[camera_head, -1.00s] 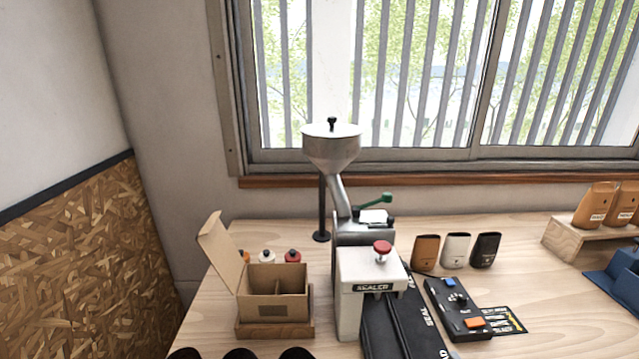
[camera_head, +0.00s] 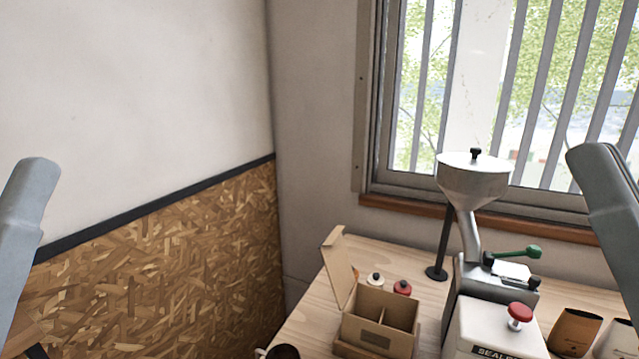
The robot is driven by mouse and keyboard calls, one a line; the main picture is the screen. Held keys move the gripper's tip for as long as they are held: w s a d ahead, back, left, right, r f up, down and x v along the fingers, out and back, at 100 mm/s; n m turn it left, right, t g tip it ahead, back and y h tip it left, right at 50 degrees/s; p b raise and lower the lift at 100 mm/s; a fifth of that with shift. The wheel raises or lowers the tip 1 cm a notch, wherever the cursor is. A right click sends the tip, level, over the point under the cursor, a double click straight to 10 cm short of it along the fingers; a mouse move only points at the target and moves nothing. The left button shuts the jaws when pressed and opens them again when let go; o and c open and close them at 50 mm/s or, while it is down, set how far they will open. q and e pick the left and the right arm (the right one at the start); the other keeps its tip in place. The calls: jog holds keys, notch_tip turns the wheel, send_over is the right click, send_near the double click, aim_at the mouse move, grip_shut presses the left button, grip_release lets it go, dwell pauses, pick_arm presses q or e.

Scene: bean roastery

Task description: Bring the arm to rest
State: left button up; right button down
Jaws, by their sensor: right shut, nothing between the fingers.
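A grey part of my right arm (camera_head: 612,195) stands at the right edge, in front of the window. My right gripper is shut and holds nothing; its fingertips cannot be made out. A grey part of my left arm (camera_head: 22,225) stands at the left edge, in front of the wall. No finger of my left gripper can be seen. Neither arm part touches anything on the table in this view.
An open cardboard box (camera_head: 380,335) with a divider stands on the wooden table (camera_head: 300,322). White and red-topped bottles are behind it. A grinder with a metal hopper (camera_head: 473,183), the sealer (camera_head: 490,335) and pouches (camera_head: 573,332) stand to the right. The left wall is close.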

notch_tip(320, 180, up, 37)
jog(key=d+h+p, duration=0.2)
jog(key=h+p, duration=0.1)
jog(key=p, duration=3.5)
jog(key=shift+w+d+r+h, duration=0.2)
jog(key=shift+h, duration=0.2)
